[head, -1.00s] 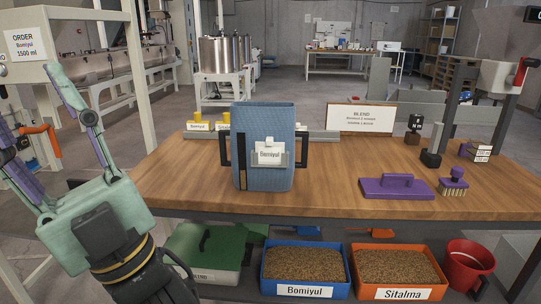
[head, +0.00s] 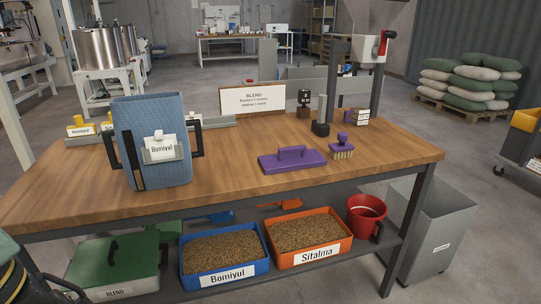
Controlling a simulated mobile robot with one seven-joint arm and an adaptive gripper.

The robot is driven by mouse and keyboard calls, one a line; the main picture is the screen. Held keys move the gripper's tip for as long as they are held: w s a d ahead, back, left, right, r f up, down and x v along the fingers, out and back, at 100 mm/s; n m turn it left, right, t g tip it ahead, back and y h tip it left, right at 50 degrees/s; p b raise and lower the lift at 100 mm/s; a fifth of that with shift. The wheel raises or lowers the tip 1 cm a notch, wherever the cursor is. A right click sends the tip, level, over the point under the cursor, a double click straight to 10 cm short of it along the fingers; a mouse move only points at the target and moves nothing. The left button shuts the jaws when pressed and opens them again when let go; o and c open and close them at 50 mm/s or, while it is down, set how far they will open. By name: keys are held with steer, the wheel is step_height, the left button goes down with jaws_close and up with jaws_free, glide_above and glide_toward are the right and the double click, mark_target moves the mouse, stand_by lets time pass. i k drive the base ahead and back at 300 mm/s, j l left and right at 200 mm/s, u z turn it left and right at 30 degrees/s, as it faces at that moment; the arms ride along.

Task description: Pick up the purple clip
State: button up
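I cannot make out a purple clip for certain in the head view. The purple things I see are a flat plate with a raised handle (head: 292,160) and a small brush with a purple knob and pale bristles (head: 342,147). They lie side by side on the right half of the wooden bench. A blue ribbed container (head: 150,110) stands upright on the left half, with a white "Bomiyul" tag (head: 161,147) on its front. My gripper's fingers are out of view; only parts of my arm show at the lower left edge.
The wooden bench (head: 235,165) has free room between container and plate. Small black stands and labelled boxes (head: 361,116) sit at its back right. Below are a green-lidded box (head: 114,262), blue (head: 222,278) and orange (head: 313,258) bins of grain, and a red jug (head: 365,215).

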mark_target(296, 157)
steer(key=i+l+u, duration=0.1)
steer(key=l+u, duration=0.15)
steer(key=u, duration=0.2)
steer(key=l+u, duration=0.3)
steer(key=u, duration=0.15)
steer(key=l+u, duration=0.4)
steer(key=l, duration=0.8)
steer(key=k+l, duration=0.1)
steer(key=l, duration=1.1)
steer(key=i+l, duration=0.15)
steer(key=i, duration=0.4)
